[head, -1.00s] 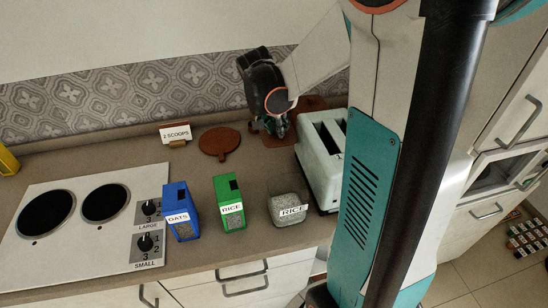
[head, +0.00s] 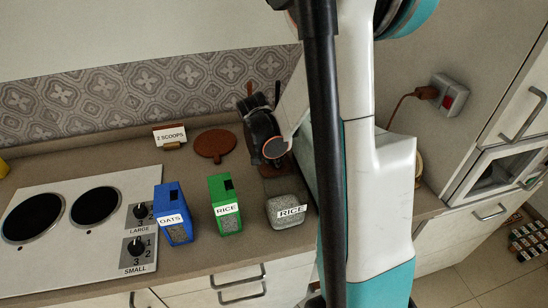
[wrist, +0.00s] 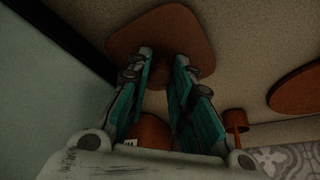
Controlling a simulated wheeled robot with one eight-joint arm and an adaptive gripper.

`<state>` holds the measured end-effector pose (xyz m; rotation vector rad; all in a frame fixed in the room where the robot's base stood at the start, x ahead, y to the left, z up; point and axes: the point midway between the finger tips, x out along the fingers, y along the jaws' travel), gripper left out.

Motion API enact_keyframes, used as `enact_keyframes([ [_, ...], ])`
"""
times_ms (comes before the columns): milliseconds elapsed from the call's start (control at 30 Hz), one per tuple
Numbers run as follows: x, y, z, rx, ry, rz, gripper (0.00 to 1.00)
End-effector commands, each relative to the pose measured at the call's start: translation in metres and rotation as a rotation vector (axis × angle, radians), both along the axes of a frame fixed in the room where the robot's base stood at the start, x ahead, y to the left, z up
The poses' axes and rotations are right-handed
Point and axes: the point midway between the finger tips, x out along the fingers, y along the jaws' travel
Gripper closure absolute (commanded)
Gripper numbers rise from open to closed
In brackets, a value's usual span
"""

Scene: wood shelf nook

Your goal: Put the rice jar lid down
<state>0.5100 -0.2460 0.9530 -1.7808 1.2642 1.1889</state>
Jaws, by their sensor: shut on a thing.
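The rice jar lid (wrist: 165,32) is a flat brown rounded square at the top middle of the wrist view. In the head view it shows as a brown patch (head: 279,187) behind the rice jar (head: 288,212). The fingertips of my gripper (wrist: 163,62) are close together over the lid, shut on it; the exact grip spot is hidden. Whether the lid touches the counter I cannot tell. The clear, rounded jar with its RICE label stands uncovered, with grey grain showing. In the head view my gripper (head: 273,178) is just behind the jar.
A green RICE box (head: 226,205) and blue OATS box (head: 173,213) stand left of the jar. A round brown board (head: 215,144) and a 2 SCOOPS card (head: 170,136) are behind. A grey-green surface (wrist: 40,110) is close on the wrist view's left. Counter is bare behind the boxes.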

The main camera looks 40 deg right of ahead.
Motion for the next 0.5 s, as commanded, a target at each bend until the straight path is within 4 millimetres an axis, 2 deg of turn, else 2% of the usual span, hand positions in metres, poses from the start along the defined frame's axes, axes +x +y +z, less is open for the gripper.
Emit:
enact_keyframes([
  [233, -0.0001, 0.0000, -0.0033, 0.000, 0.000, 0.000, 0.99],
  [267, -0.0001, 0.0000, -0.0027, 0.000, 0.000, 0.000, 0.75],
  [333, -0.0001, 0.0000, -0.0021, 0.000, 0.000, 0.000, 0.59],
  [500, -0.0001, 0.0001, -0.0019, 0.000, 0.000, 0.000, 0.59],
])
